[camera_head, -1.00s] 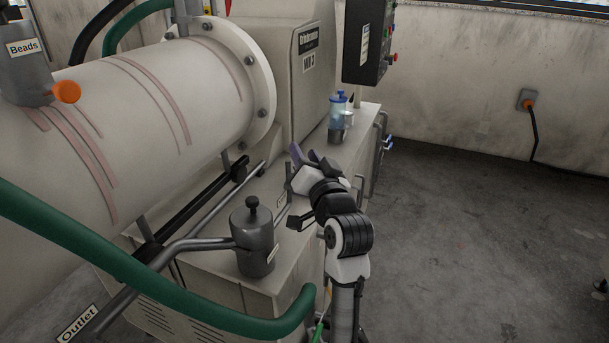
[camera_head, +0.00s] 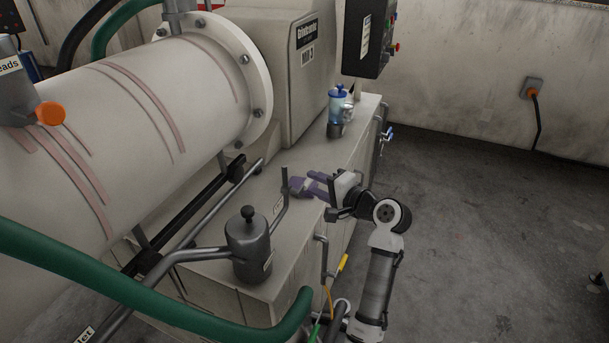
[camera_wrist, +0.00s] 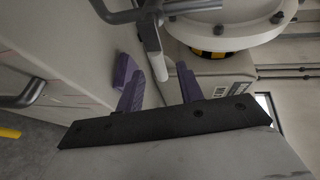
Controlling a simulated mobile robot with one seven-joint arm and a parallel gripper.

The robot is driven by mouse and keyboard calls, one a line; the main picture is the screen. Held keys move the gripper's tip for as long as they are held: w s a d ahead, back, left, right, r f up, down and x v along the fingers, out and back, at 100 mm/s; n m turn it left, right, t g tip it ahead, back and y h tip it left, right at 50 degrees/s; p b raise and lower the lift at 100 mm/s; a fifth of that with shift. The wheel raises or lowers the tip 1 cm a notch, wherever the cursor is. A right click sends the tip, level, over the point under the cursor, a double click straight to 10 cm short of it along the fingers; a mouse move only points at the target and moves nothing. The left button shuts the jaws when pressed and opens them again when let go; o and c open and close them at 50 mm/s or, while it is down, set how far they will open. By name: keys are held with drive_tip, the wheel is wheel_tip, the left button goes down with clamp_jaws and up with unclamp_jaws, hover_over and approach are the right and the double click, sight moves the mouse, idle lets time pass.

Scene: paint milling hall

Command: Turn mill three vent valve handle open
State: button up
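A grey bent metal rod handle (camera_head: 284,187) stands up beside the grey lidded pot (camera_head: 248,243) on the mill's cabinet top. It looks like the vent valve handle; a small tag hangs near it. My gripper (camera_head: 303,184) is just right of the handle in the head view, its purple fingers pointing left. In the wrist view, the fingers of my gripper (camera_wrist: 155,68) are apart. A grey rod (camera_wrist: 158,60) shows in line with the gap between them. I cannot tell how deep it sits or whether a finger touches it.
The large white mill drum (camera_head: 150,130) lies at left. A green hose (camera_head: 150,296) crosses the front. A blue-lidded container (camera_head: 338,105) stands at the back of the cabinet top (camera_head: 318,155). A control box (camera_head: 368,40) is above.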

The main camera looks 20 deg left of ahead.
drive_tip(key=p+x, duration=0.1)
drive_tip(key=x, duration=0.4)
clamp_jaws()
idle(0.3)
